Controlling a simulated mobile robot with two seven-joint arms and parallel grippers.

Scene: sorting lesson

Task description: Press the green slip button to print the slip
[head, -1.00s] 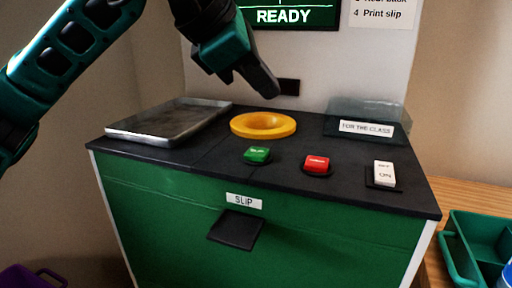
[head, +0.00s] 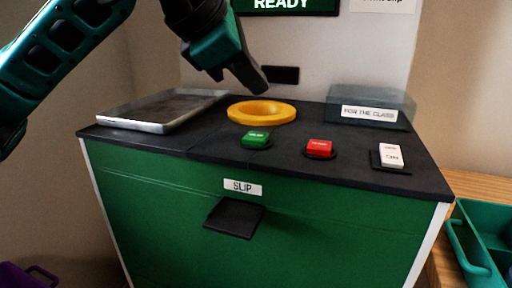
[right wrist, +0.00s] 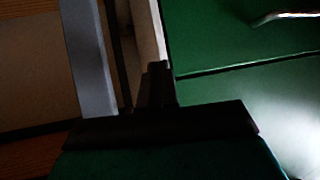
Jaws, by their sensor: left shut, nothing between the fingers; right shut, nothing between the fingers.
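The green slip button (head: 256,139) sits on the black top of the machine, left of a red button (head: 320,148). My left gripper (head: 259,86) is shut and empty. It hangs in the air above and behind the green button, over the yellow ring (head: 261,112), and does not touch the button. My right gripper (right wrist: 158,78) shows dark in the right wrist view, shut, beside a green panel (right wrist: 220,45).
A metal tray (head: 165,108) lies at the left of the top. A white switch (head: 391,155) is at the right. A clear bin labelled FOR THE CLASS (head: 370,113) stands behind it. A screen (head: 285,5) reads READY. A teal caddy (head: 482,235) stands at the lower right.

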